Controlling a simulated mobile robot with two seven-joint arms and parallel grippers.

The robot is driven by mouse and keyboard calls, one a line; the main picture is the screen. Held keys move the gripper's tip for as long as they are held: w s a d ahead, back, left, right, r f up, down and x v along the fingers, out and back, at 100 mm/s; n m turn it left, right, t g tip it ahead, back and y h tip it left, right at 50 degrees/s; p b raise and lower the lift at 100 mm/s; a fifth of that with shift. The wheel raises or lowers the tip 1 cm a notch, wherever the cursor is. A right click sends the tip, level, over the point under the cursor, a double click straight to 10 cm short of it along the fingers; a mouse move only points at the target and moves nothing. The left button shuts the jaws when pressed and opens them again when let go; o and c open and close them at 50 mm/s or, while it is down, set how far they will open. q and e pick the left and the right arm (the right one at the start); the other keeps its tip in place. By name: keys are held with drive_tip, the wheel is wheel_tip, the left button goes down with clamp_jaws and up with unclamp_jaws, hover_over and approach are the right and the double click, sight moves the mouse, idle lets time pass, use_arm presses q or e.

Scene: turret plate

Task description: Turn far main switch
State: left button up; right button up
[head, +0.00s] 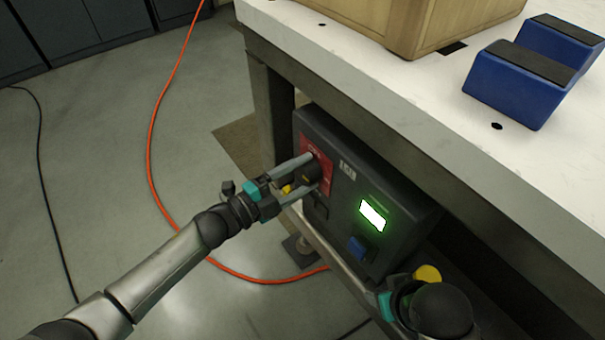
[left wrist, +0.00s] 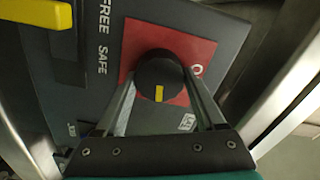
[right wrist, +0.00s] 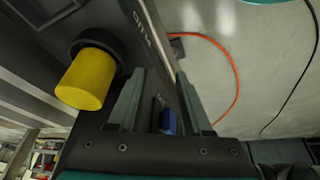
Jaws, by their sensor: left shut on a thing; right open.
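The far main switch is a round black knob (head: 306,172) with a yellow mark, on a red plate (head: 323,165) at the left end of a dark control box (head: 345,185). My left gripper (head: 309,172) is shut on this knob, one finger on each side. In the left wrist view the knob (left wrist: 159,78) sits between the fingers, its yellow mark pointing down in the picture. My right gripper (right wrist: 155,105) is open, beside the box near a yellow cylindrical knob (right wrist: 85,78). Its fingers are mostly hidden in the head view.
The box has a lit display (head: 373,214) and a blue switch (head: 358,246). It sits below a white tabletop (head: 400,90) bearing a wooden crate (head: 410,25) and blue blocks (head: 520,85). An orange cable (head: 152,150) lies on the floor.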

use_arm(q)
drive_tip(key=shift+m, duration=1.1)
use_arm(e)
drive_tip(key=shift+s+r, duration=0.25)
drive_tip(key=shift+r, duration=0.1)
drive_tip(key=shift+w+r, duration=0.1)
drive_tip(key=shift+r, duration=0.1)
use_arm(q)
drive_tip(key=o, duration=1.3)
drive_tip(key=shift+o, duration=0.2)
use_arm(e)
drive_tip(key=shift+d+f, duration=0.1)
drive_tip(key=shift+f, duration=0.05)
use_arm(q)
drive_tip(key=shift+a, duration=0.15)
